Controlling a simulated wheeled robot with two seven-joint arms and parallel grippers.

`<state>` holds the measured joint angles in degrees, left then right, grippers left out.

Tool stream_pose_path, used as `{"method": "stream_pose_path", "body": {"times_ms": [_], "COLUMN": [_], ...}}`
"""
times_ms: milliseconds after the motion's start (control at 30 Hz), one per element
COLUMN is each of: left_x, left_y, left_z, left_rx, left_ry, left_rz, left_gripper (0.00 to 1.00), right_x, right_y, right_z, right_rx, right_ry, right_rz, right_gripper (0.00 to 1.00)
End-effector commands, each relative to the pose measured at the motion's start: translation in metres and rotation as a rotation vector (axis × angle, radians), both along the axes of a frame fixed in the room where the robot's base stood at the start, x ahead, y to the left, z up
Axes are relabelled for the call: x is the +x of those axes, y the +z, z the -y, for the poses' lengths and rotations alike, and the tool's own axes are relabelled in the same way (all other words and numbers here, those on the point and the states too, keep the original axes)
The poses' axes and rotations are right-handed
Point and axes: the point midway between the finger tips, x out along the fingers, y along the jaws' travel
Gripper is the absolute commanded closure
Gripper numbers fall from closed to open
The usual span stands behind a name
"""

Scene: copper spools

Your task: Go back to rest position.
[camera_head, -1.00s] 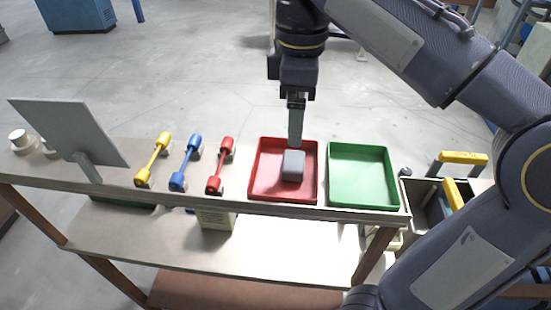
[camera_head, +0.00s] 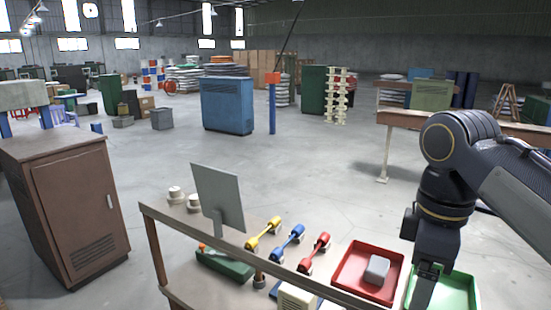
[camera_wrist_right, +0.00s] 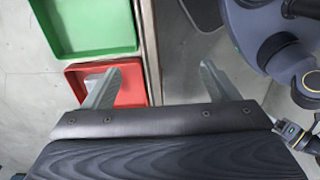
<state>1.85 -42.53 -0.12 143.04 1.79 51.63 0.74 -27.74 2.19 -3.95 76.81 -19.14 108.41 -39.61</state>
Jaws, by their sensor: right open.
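My right gripper (camera_head: 425,290) hangs in front of the green tray (camera_head: 460,288) in the head view and hides part of it. In the right wrist view its two fingers (camera_wrist_right: 160,84) are spread wide with nothing between them. A grey block (camera_head: 377,269) lies in the red tray (camera_head: 345,276), apart from the gripper. The wrist view also shows the green tray (camera_wrist_right: 90,25) and the red tray (camera_wrist_right: 128,88), partly behind one finger. My left gripper is in neither view.
A grey upright panel (camera_head: 218,195) and white cylinders (camera_head: 176,194) are farther left. A brown cabinet (camera_head: 70,205) stands left. Open floor lies behind.

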Motion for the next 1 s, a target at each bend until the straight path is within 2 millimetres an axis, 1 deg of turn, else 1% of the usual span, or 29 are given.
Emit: {"method": "stream_pose_path", "body": {"times_ms": [167,367,567,667,767,900,1000], "left_x": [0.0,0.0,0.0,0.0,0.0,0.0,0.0], "left_y": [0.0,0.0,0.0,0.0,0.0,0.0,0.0], "left_z": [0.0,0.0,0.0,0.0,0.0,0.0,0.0], "left_rx": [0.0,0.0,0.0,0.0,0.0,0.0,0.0], "left_ry": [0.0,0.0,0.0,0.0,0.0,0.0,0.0], "left_rz": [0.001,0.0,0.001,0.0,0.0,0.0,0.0], "left_gripper": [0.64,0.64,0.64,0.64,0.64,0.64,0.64], "right_x": [-0.007,-0.017,-0.036,-0.049,-0.064,-0.089,-0.103], "right_y": [-0.011,-0.029,-0.059,-0.078,-0.101,-0.142,-0.168], "right_z": [0.006,0.012,0.016,0.016,0.015,0.007,0.0], "right_rx": [0.032,0.085,0.17,0.225,0.292,0.403,0.473], "right_ry": [-0.055,-0.143,-0.289,-0.388,-0.514,-0.736,-0.88], "right_rz": [0.021,0.053,0.097,0.126,0.157,0.204,0.234], "right_gripper": [0.19,0.19,0.19,0.19,0.19,0.19,0.19]}}
